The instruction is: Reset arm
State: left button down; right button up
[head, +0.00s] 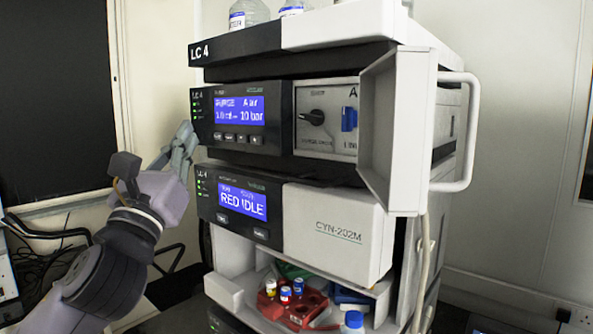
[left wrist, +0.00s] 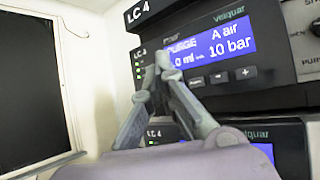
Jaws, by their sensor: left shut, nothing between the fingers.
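My left gripper (head: 183,137) is at the left of the instrument stack in the head view, raised beside the pump module (head: 236,118) with the blue "PURGE" display. In the left wrist view the gripper (left wrist: 162,62) shows in front of that module's display (left wrist: 210,48), its fingertips together and empty. I cannot tell whether the fingers touch the panel. My right gripper does not show in either view.
An open white door (head: 398,130) with a handle sticks out at the right of the stack. Bottles (head: 248,14) stand on top. A red rack (head: 300,308) with small vials sits in the lower bay. A dark screen (head: 52,100) is at the left.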

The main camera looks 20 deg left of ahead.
pick_arm(q)
jog(key=w+d+f+n+g, duration=0.15)
jog(key=f+n, duration=0.25)
jog(key=f, duration=0.4)
jog(key=w+f+n+g, duration=0.2)
jog(key=f+n+g, duration=0.1)
jog(key=f, duration=0.5)
jog(key=w+d+f+n+g, duration=0.15)
jog(key=f+n, duration=0.25)
jog(key=f, duration=0.5)
jog(key=s+d+f+n+g+h, duration=0.1)
jog(key=s+f+n+g, duration=0.25)
jog(key=f, duration=0.55)
jog(key=s+d+f+n+g, duration=0.1)
jog(key=s+f+n+g, duration=0.2)
jog(key=f, duration=0.6)
jog(key=s+d+f+n+g+h, duration=0.1)
jog(key=s+d+f+n+g, duration=0.5)
jog(key=s+f, duration=0.5)
jog(key=s+d+f+n+g+h, duration=0.1)
jog(key=s+f+n+g+h, duration=0.15)
jog(key=s+f+n, duration=0.75)
notch_tip(320, 180, down, 26)
jog(key=s+m+g+b, duration=0.2)
jog(key=s+a+f+g+b, duration=0.1)
jog(key=s+a+f, duration=0.2)
jog(key=s+f, duration=1.4)
jog(key=shift+s+f+y, duration=0.15)
jog(key=shift+f+y, duration=0.3)
jog(key=shift+f, duration=0.45)
